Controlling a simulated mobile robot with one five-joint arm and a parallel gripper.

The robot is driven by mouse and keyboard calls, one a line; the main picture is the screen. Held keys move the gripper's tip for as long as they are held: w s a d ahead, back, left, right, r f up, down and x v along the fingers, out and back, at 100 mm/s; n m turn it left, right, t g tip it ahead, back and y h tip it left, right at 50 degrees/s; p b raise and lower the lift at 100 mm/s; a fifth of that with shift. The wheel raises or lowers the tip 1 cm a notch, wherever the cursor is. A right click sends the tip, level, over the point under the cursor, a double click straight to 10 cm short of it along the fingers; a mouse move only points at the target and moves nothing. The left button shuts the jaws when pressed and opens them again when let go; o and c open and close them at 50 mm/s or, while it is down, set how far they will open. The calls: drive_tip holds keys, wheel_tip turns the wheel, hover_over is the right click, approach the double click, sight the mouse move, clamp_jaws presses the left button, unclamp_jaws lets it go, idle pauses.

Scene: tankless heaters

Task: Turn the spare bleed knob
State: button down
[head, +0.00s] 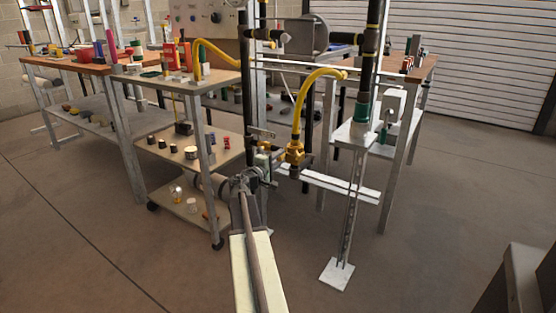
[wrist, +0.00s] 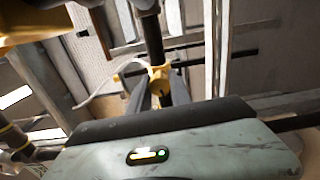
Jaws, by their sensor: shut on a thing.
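My gripper (wrist: 159,92) shows in the wrist view as two dark fingers beyond the grey-green wrist housing. The fingers are shut on a small yellow knob (wrist: 160,80), which appears to be the spare bleed knob, at the foot of a dark vertical pipe. In the head view my gripper (head: 250,174) is at the lower end of the black upright pipe (head: 249,100). The knob is hidden there by the gripper. Its turn angle cannot be told.
A brass valve (head: 293,153) with a yellow hose (head: 312,82) is just right of my gripper. A shelf cart (head: 205,160) with small parts stands close on the left. A steel stand (head: 352,205) is on the right. Floor in front is clear.

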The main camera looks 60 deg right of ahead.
drive_tip(key=shift+a, duration=0.1)
drive_tip(key=c, duration=1.2)
unclamp_jaws()
drive_tip(key=shift+o, duration=0.2)
drive_tip(key=a, duration=0.7)
drive_tip(key=shift+a, duration=0.35)
